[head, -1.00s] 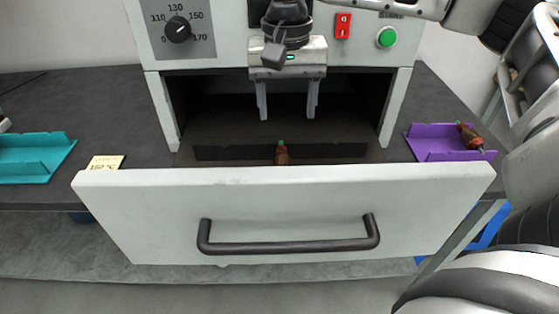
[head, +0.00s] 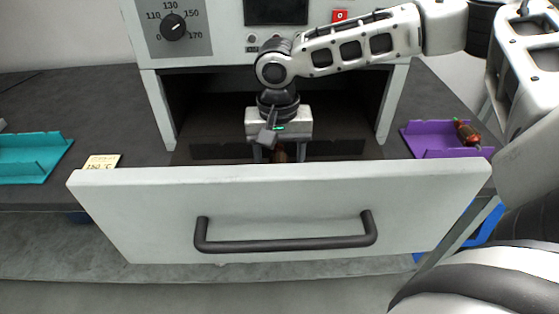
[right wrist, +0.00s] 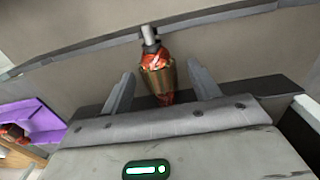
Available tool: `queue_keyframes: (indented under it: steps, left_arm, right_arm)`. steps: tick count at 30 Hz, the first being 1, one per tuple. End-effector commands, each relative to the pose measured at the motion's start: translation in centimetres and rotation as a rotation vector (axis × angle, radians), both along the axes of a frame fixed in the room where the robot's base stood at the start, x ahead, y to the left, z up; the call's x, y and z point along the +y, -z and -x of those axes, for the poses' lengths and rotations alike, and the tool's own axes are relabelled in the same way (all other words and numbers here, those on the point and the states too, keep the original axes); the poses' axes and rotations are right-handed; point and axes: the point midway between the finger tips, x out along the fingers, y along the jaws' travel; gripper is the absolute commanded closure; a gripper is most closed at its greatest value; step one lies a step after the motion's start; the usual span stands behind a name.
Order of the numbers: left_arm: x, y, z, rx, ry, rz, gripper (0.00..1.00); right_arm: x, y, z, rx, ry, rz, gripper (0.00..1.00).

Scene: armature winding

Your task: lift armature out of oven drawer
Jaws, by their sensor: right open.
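The armature (head: 281,157), reddish brown, is in the pulled-out oven drawer (head: 130,205), mostly hidden in the head view by the drawer front and my gripper. In the right wrist view the armature (right wrist: 157,75) shows a copper-coloured body, red windings and a grey shaft end. My right gripper (head: 279,155) is over the drawer, pointing down, its fingertips partly hidden behind the drawer front. In the right wrist view its open fingers (right wrist: 160,70) stand either side of the armature, with gaps visible. My left gripper is not in view.
The oven (head: 222,45) stands behind the drawer, its opening framed by side walls. A purple tray (head: 425,151) with another armature (head: 467,133) is at right. A teal tray (head: 35,170) and a yellow note (head: 102,162) are at left. The drawer handle (head: 285,246) faces me.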

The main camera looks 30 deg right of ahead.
Motion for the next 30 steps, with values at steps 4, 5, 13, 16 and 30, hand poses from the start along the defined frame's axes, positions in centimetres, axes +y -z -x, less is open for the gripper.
queue_keyframes:
  steps: [4,5,13,16,30]
  left_arm:
    - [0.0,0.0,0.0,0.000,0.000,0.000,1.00]
    - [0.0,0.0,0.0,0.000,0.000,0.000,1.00]
    - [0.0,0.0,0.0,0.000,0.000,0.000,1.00]
    - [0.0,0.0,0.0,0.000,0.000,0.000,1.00]
    - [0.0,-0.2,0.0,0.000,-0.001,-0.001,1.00]
  right_arm:
    - [0.0,0.0,0.0,0.000,0.000,0.000,0.39]
    - [0.0,0.0,0.0,0.000,0.000,0.000,0.45]
    - [0.0,-0.1,-0.1,-0.001,0.000,0.000,0.93]
    - [0.0,-0.1,-0.1,-0.001,0.000,0.000,0.93]
    - [0.0,-6.7,-0.1,-0.005,0.001,-0.002,0.93]
